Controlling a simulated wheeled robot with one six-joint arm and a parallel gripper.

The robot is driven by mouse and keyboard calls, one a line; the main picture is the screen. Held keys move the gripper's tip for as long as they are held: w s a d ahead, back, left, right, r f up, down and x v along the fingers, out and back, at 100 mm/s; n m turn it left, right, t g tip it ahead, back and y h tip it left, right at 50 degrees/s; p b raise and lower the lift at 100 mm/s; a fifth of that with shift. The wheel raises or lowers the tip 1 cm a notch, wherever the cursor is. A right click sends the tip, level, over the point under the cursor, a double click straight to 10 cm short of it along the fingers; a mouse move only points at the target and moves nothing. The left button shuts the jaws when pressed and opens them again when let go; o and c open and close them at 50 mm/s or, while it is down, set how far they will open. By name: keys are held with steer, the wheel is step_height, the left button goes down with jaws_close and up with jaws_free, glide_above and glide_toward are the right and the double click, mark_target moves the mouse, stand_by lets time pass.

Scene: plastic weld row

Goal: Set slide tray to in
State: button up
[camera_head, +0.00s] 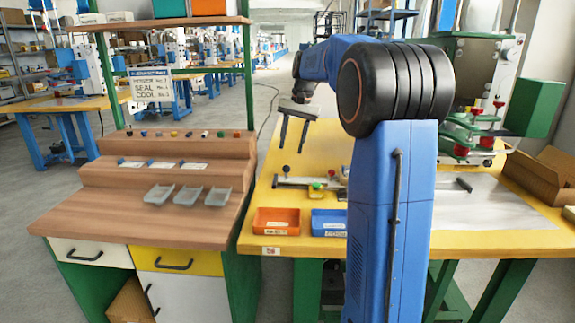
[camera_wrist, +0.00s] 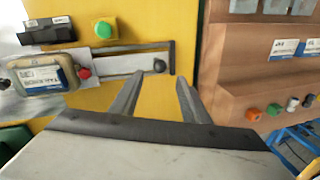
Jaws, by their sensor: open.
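The slide tray (camera_wrist: 125,66) is a flat grey metal strip on the yellow table, with a black ball knob (camera_wrist: 160,66) near its end and a dark bar across that end. In the head view the knob (camera_head: 286,170) stands at the left end of the slide rail (camera_head: 305,183). My gripper (camera_head: 291,149) is open and empty, above the table near the knob. In the wrist view my gripper (camera_wrist: 158,80) has its two fingertips apart around the knob's picture position; I cannot tell the height gap. My arm hides part of the rail's right side in the head view.
A red button (camera_wrist: 84,72) and a green button on a yellow box (camera_wrist: 104,29) are beside the slide. An orange bin (camera_head: 276,222) and a blue bin (camera_head: 328,223) stand at the table's front. A stepped wooden rack (camera_head: 165,170) stands left; a press (camera_head: 480,90) stands right.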

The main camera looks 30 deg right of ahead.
mark_target(287, 166)
steer(key=f, duration=0.5)
steer(key=w+a+f, duration=0.1)
steer(key=f, duration=0.2)
steer(key=shift+w+a+f, duration=0.1)
steer(key=shift+f, duration=0.05)
